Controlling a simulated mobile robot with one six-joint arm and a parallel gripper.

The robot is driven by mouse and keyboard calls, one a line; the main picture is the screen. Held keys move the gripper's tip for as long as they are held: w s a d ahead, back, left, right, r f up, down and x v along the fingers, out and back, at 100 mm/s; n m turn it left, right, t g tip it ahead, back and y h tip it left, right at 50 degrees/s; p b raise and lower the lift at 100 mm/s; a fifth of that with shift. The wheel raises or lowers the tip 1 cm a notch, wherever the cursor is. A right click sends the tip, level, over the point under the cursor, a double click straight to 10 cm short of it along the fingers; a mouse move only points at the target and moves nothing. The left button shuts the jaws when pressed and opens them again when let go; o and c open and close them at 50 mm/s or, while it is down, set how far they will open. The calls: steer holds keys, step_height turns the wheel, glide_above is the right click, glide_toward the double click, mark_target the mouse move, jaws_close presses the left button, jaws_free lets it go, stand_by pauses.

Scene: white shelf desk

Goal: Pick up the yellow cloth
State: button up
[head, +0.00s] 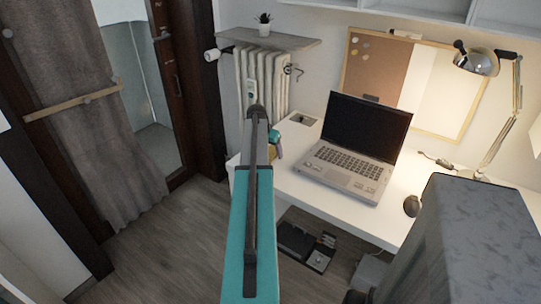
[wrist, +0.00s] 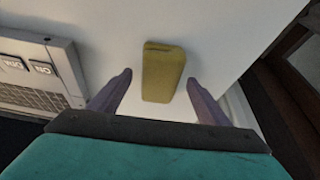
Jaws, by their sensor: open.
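The yellow cloth (wrist: 163,74) lies as a folded block on the white desk (wrist: 214,30) in the wrist view. My gripper (wrist: 158,80) is open, with one finger on each side of the cloth and a gap on both sides. I cannot tell how high the fingers are above the desk. In the head view my arm reaches over the desk's left end, and a small yellowish patch (head: 277,146) shows beside it. The arm hides most of that spot and the gripper's fingers.
An open laptop (head: 349,150) stands on the desk to the right of my arm; its keyboard edge (wrist: 40,72) shows at the left of the wrist view. A mouse (head: 411,206) and a lamp (head: 477,62) are further right. A radiator (head: 262,80) stands behind the desk's left end.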

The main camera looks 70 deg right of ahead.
mark_target(272, 149)
steer(key=c, duration=1.1)
steer(key=shift+c, duration=0.2)
steer(key=shift+r, duration=0.1)
steer(key=shift+r, duration=1)
steer(key=shift+r+b, duration=0.3)
steer(key=shift+r, duration=0.55)
steer(key=s+a+r+b, duration=0.1)
steer(key=s+a+b, duration=0.1)
steer(key=a, duration=1.3)
steer(key=shift+s+a+r, duration=0.2)
steer(key=shift+a+r, duration=0.1)
steer(key=shift+a, duration=0.1)
